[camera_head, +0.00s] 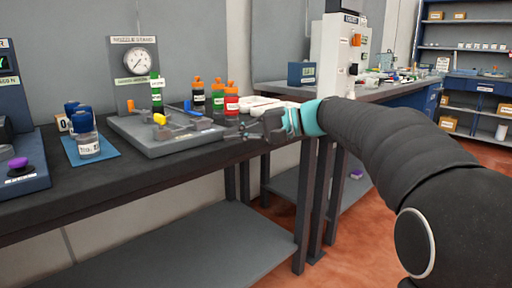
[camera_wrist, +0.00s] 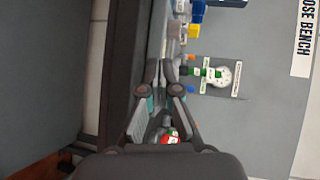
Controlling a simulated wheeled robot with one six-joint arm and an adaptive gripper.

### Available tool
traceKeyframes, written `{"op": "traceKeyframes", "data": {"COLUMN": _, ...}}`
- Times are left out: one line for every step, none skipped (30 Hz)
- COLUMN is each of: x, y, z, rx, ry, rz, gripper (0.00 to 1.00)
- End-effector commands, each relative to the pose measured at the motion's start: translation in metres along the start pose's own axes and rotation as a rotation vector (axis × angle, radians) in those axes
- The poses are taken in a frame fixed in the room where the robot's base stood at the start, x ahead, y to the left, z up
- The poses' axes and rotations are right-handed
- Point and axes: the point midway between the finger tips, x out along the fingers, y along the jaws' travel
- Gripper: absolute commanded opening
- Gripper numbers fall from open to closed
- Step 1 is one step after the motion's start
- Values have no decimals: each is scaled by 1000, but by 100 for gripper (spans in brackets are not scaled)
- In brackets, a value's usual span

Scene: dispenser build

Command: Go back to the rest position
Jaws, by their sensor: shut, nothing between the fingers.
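My gripper (camera_head: 243,133) is at the right end of the dark workbench (camera_head: 50,205) in the head view, at about the height of the bench top and near its front edge. In the wrist view my gripper (camera_wrist: 159,88) points along the bench, with its fingers brought together and nothing between them. My arm comes in from the right side of the head view, stretched out towards the bench.
A second bench (camera_head: 385,92) and shelves stand behind. Floor is open right.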

Motion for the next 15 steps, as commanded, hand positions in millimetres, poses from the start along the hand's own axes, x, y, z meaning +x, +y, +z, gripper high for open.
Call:
{"op": "traceKeyframes", "data": {"x": -2, "y": 4, "z": 9, "rx": -3, "ry": 10, "rz": 34, "gripper": 0}}
{"op": "traceKeyframes", "data": {"x": -3, "y": 8, "z": 14, "rx": -5, "ry": 17, "rz": 56, "gripper": 0}}
{"op": "traceKeyframes", "data": {"x": -5, "y": 14, "z": 21, "rx": -7, "ry": 25, "rz": 90, "gripper": 0}}
{"op": "traceKeyframes", "data": {"x": -7, "y": 19, "z": 27, "rx": -9, "ry": 33, "rz": 117, "gripper": 0}}
{"op": "traceKeyframes", "data": {"x": -9, "y": 24, "z": 33, "rx": -13, "ry": 42, "rz": 147, "gripper": 0}}
{"op": "traceKeyframes", "data": {"x": -13, "y": 32, "z": 43, "rx": -17, "ry": 54, "rz": 190, "gripper": 0}}
{"op": "traceKeyframes", "data": {"x": -16, "y": 39, "z": 51, "rx": -21, "ry": 65, "rz": 226, "gripper": 0}}
{"op": "traceKeyframes", "data": {"x": -20, "y": 47, "z": 60, "rx": -26, "ry": 75, "rz": 266, "gripper": 0}}
{"op": "traceKeyframes", "data": {"x": -25, "y": 58, "z": 71, "rx": -35, "ry": 92, "rz": 321, "gripper": 0}}
{"op": "traceKeyframes", "data": {"x": -30, "y": 67, "z": 81, "rx": -42, "ry": 103, "rz": 363, "gripper": 0}}
{"op": "traceKeyframes", "data": {"x": -35, "y": 77, "z": 90, "rx": -51, "ry": 116, "rz": 406, "gripper": 0}}
{"op": "traceKeyframes", "data": {"x": -42, "y": 89, "z": 101, "rx": -63, "ry": 132, "rz": 461, "gripper": 0}}
{"op": "traceKeyframes", "data": {"x": -48, "y": 98, "z": 110, "rx": -73, "ry": 142, "rz": 502, "gripper": 0}}
{"op": "traceKeyframes", "data": {"x": -53, "y": 108, "z": 119, "rx": -84, "ry": 155, "rz": 543, "gripper": 0}}
{"op": "traceKeyframes", "data": {"x": -62, "y": 120, "z": 131, "rx": -100, "ry": 168, "rz": 598, "gripper": 0}}
